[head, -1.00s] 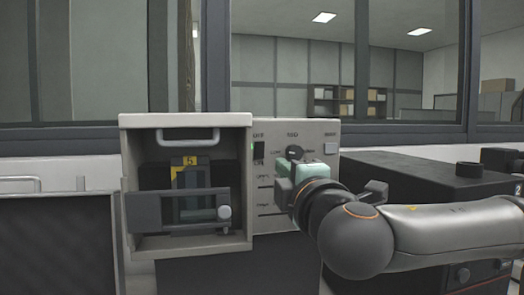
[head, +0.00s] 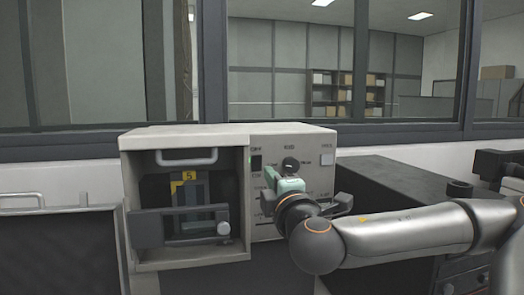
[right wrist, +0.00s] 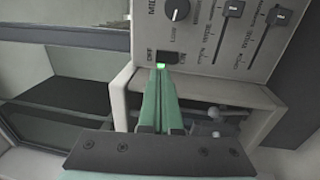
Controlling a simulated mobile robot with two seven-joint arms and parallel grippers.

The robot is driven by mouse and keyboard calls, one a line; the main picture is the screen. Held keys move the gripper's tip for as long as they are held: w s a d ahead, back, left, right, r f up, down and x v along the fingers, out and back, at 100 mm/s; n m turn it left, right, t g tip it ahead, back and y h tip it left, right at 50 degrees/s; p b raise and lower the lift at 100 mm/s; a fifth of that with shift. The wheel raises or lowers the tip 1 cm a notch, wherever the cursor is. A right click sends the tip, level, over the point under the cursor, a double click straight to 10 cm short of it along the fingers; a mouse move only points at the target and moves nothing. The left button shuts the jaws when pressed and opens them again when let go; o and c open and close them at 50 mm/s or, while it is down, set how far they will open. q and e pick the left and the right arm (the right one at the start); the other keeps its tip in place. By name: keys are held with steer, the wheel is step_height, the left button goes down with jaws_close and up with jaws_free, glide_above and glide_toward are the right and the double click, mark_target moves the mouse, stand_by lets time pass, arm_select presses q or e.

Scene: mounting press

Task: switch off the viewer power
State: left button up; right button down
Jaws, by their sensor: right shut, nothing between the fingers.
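The power switch (head: 256,162) is a small dark rocker at the upper left of the control panel (head: 318,178) in the head view. In the right wrist view the switch (right wrist: 168,57) sits between OFF and ON labels, with a bright green spot at its lower edge. My right gripper (head: 269,173) has pale green fingers, shut and empty, pointing at the panel just below and right of the switch. In the right wrist view its fingertips (right wrist: 160,74) are right by the switch; I cannot tell whether they touch. My left gripper is not in view.
Left of the panel is an open chamber (head: 133,187) with a handle, a barred front and a yellow label. A dark cabinet (head: 400,180) stands at the right.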

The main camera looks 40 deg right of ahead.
mark_target(259, 159)
steer(key=p+x, duration=0.1)
steer(key=x, duration=0.6)
steer(key=shift+w+p, duration=0.2)
steer(key=shift+p, duration=0.1)
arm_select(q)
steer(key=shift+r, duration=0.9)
arm_select(e)
steer(key=shift+d, duration=0.2)
